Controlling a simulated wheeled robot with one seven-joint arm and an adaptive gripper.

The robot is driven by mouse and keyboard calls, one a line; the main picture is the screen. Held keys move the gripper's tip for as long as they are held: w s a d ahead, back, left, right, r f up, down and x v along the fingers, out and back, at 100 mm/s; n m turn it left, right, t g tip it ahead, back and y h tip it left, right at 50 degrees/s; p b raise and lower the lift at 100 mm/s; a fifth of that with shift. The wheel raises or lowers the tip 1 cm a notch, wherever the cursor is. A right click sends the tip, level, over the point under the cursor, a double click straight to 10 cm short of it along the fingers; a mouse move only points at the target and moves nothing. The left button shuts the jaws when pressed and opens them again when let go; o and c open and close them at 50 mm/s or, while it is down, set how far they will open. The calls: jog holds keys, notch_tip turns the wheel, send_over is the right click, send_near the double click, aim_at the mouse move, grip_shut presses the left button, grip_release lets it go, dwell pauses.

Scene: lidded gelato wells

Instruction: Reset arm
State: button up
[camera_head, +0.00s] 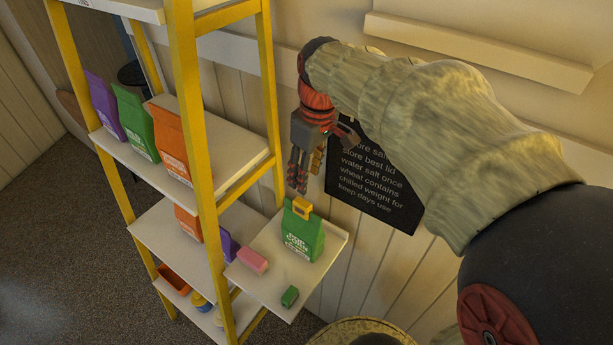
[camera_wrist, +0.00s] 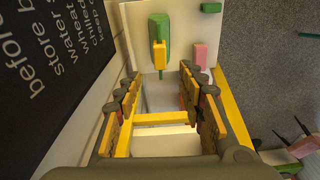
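My gripper (camera_head: 299,178) hangs pointing down above the small white side shelf (camera_head: 327,258). It is empty. In the wrist view my gripper (camera_wrist: 159,84) has its two fingers spread wide apart. Below the fingertips in the head view, a green bag (camera_head: 303,240) stands upright on the side shelf with a yellow clip (camera_head: 302,208) on its top. The gripper and the clip look apart. The wrist view also shows the green bag (camera_wrist: 158,27) and the yellow clip (camera_wrist: 160,55) beyond the fingertips.
A pink block (camera_head: 252,260) and a small green block (camera_head: 290,296) lie on the side shelf. A yellow-framed rack (camera_head: 190,130) with several bags stands left of my gripper. A black text sign (camera_head: 378,190) hangs on the wall close behind. A round rim (camera_head: 360,328) shows below.

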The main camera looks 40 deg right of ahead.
dwell(0.5)
jog(key=s+a+f+m+t+b, duration=0.1)
jog(key=s+a+f+t+b, duration=0.1)
jog(key=s+a+f+b, duration=0.3)
jog(key=s+a+f+m+t+b, duration=0.2)
jog(key=s+a+f+b, duration=0.3)
jog(key=f+b, duration=0.7)
jog(key=shift+s+a+f, duration=0.4)
jog(key=shift+a+f, duration=0.05)
jog(key=shift+a, duration=0.8)
